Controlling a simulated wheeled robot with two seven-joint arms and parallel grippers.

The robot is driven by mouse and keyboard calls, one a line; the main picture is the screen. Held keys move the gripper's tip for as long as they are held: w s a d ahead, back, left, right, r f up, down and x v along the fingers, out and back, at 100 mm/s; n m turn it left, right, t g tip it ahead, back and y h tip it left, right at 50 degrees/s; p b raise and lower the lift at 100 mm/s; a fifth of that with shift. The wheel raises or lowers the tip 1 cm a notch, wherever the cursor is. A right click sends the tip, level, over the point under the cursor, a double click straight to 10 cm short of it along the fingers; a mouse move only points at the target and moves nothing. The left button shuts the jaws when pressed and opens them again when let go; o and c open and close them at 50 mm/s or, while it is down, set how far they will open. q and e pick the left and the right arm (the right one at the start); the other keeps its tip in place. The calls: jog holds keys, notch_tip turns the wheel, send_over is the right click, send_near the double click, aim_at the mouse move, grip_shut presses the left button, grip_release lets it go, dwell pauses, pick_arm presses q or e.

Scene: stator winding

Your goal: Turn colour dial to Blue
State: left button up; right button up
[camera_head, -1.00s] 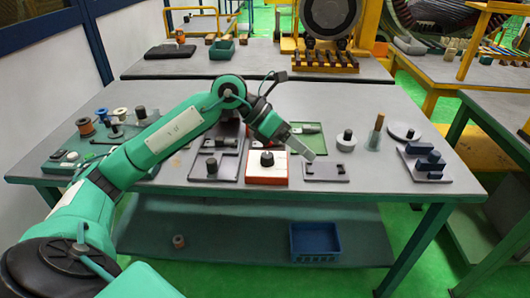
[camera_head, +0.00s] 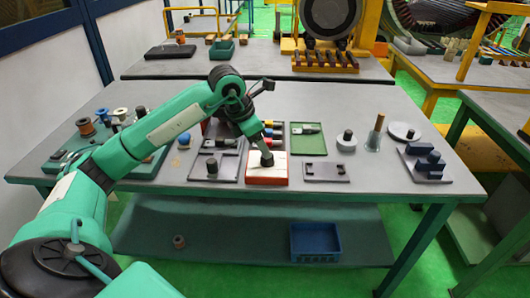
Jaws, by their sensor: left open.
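A red box with a white top (camera_head: 258,175) stands at the front middle of the table. The dark round knob on it is the likely colour dial, and my gripper now mostly covers it. No colour marks can be read on it at this size. My left gripper (camera_head: 266,160) points down at the knob, with its fingertips right at or just above it. I cannot tell whether they touch it. The jaws are open. My right gripper is not in view.
A grey tray with a dark knob (camera_head: 212,166) is left of the box, and a grey plate (camera_head: 326,171) is right of it. Behind lie coloured-handled tools and a green tray (camera_head: 308,140). A wooden-handled tool (camera_head: 376,130) stands farther right. The table's front edge is close.

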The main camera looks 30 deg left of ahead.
pick_arm(q)
jog(key=shift+x, duration=2.2)
jog(key=shift+c, duration=0.3)
jog(key=c, duration=0.9)
